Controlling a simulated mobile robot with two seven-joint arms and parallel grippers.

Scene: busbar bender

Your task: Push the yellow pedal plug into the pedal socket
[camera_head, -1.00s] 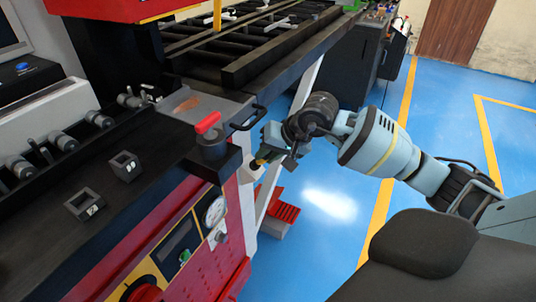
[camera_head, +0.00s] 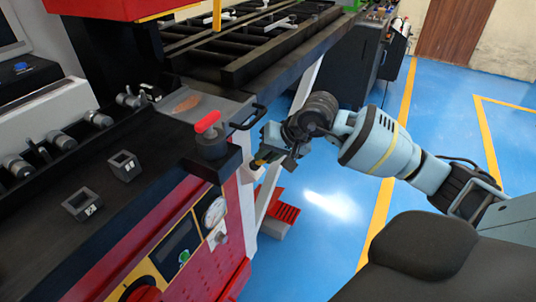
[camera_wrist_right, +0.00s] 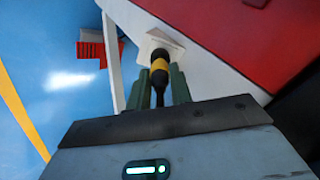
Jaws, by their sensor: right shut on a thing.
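The yellow pedal plug (camera_wrist_right: 160,72) shows in the right wrist view, with black parts at both ends of its yellow band. My right gripper (camera_wrist_right: 160,84) is shut on it. The plug's far black end points at a pale square plate (camera_wrist_right: 165,42) on the machine's side, which I take for the pedal socket. The plug's tip overlaps this plate in the picture; I cannot tell whether it is inside the socket. In the head view the right gripper (camera_head: 270,150) is beside the machine's right side, and the plug (camera_head: 259,161) shows as a small yellow piece. My left gripper is out of view.
A red pedal (camera_head: 284,212) stands on the blue floor below. A red-handled part (camera_head: 208,123) and a black handle (camera_head: 250,117) are close to the gripper at the bench corner. A pale leg (camera_head: 307,82) rises behind. Blue floor lies open to the right.

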